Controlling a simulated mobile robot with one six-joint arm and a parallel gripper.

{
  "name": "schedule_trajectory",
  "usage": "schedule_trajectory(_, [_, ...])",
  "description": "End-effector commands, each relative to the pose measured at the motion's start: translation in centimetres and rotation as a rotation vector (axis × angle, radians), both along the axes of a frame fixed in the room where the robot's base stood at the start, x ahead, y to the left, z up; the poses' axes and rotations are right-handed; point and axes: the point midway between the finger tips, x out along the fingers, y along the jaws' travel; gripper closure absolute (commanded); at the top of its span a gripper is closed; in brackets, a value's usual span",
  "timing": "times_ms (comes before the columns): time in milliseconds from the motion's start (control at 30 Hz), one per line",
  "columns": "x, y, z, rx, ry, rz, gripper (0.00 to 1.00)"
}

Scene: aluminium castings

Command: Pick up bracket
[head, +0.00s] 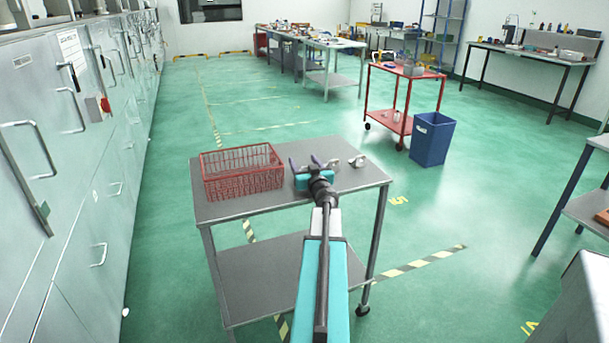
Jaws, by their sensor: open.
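My gripper (314,164) is over the right half of a grey wheeled table (240,210), at the end of my teal arm. Its two fingers are spread apart and point away from me. A small silvery metal casting, likely the bracket (357,161), lies on the tabletop just right of the fingers and apart from them. Another bit of light metal (333,164) shows right beside the right finger; I cannot tell whether it is a separate part or touches the finger. The space between the fingers is too small to make out clearly.
A red wire basket (242,172) stands on the table's left half, close to my gripper. A blue bin (432,139) and a red trolley (404,75) stand beyond the table to the right. Grey cabinets (75,150) line the left side. Green floor is clear around the table.

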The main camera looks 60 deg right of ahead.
Motion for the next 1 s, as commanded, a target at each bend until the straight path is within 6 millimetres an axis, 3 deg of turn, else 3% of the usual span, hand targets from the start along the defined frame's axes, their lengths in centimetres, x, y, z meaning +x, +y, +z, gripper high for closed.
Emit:
schedule_trajectory(333, [-0.02, 0.01, 0.01, 0.0, 0.0, 0.0, 0.42])
schedule_trajectory(600, [-0.01, 0.02, 0.01, 0.0, 0.0, 0.0, 0.86])
schedule_trajectory(633, [-0.01, 0.02, 0.02, 0.0, 0.0, 0.0, 0.88])
schedule_trajectory(1000, [0.06, 0.05, 0.15, -0.001, 0.001, 0.001, 0.88])
